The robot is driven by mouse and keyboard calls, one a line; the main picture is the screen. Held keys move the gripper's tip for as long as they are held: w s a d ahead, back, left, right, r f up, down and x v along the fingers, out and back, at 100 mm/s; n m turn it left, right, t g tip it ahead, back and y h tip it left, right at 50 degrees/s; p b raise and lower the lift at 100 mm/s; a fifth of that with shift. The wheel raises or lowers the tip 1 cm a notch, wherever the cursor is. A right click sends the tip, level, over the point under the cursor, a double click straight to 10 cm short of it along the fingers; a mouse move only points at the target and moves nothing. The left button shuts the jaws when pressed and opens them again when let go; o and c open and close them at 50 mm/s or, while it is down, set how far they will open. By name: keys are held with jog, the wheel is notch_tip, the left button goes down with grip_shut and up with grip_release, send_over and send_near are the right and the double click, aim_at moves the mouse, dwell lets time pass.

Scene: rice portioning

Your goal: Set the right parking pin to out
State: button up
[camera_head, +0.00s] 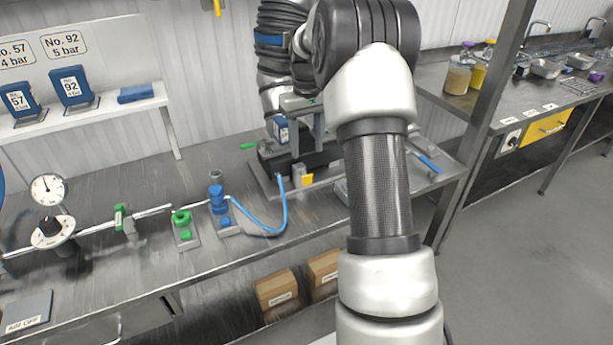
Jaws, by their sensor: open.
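My gripper (307,146) appears to be the grey bar with two downward fingers below my wrist. It is open, above the dark machine (270,180) at the back of the bench. I see nothing held between the fingers. A green handle (248,146) sticks out at the machine's left and a blue handle (428,163) lies to its right, past my arm. I cannot tell which part is the right parking pin; my arm hides part of the machine's right side.
A blue hose (284,212) curves from the machine to a blue valve (217,200). A green valve (182,224) and a pressure gauge (48,189) stand farther left. A shelf (110,107) holds blue numbered blocks. Cardboard boxes (277,289) sit under the bench. Floor is clear at right.

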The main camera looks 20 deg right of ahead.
aim_at(307, 175)
notch_tip(307, 175, down, 10)
jog(key=shift+f+b, duration=0.25)
jog(key=shift+b, duration=0.05)
grip_shut()
